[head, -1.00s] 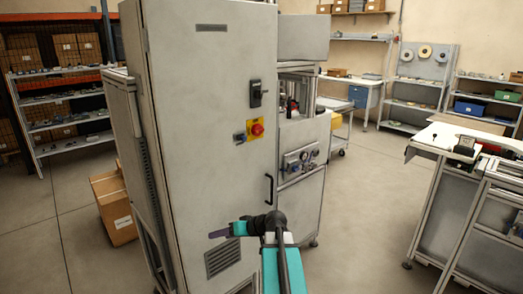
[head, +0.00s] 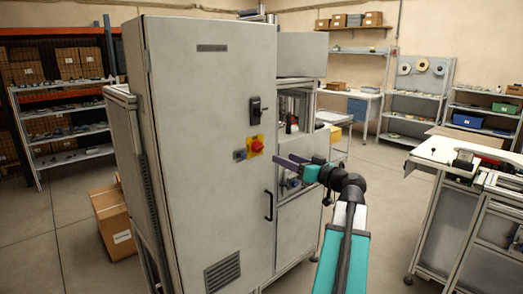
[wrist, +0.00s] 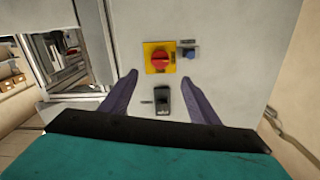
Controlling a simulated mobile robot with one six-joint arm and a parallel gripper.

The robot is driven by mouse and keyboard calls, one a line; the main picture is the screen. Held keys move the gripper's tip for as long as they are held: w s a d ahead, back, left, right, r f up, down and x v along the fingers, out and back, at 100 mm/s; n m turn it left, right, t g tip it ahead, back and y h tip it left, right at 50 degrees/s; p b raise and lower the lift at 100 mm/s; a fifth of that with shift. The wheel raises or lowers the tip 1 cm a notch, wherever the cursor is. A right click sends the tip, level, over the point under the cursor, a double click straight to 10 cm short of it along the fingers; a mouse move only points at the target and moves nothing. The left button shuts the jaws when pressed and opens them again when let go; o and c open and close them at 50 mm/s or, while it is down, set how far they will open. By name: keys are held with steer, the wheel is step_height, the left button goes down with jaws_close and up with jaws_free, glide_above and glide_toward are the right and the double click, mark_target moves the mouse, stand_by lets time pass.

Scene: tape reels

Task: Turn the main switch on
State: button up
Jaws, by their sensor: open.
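The main switch is a red rotary knob on a yellow plate (head: 257,146), on the front door of the tall grey cabinet (head: 205,110). In the wrist view the red knob (wrist: 159,60) sits between and just beyond my fingertips; its handle position is hard to read. My gripper (head: 285,161) is open and empty, with purple fingers, to the right of and slightly below the switch in the head view. In the wrist view my gripper (wrist: 160,79) faces the door, apart from the knob as far as I can tell.
A small blue button (wrist: 191,55) sits beside the yellow plate. A black door latch (head: 255,110) is above the switch in the head view, and a black pull handle (head: 268,205) is lower. A cardboard box (head: 114,220) stands left.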

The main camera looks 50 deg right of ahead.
mark_target(260, 149)
steer(key=shift+w, duration=0.1)
steer(key=w+p, duration=0.1)
steer(key=w, duration=0.3)
steer(key=w+p, duration=0.1)
steer(key=w, duration=0.4)
steer(key=w+d+p, duration=0.1)
steer(key=w+p, duration=0.1)
steer(key=w, duration=0.2)
steer(key=shift+w, duration=0.35)
steer(key=c, duration=1)
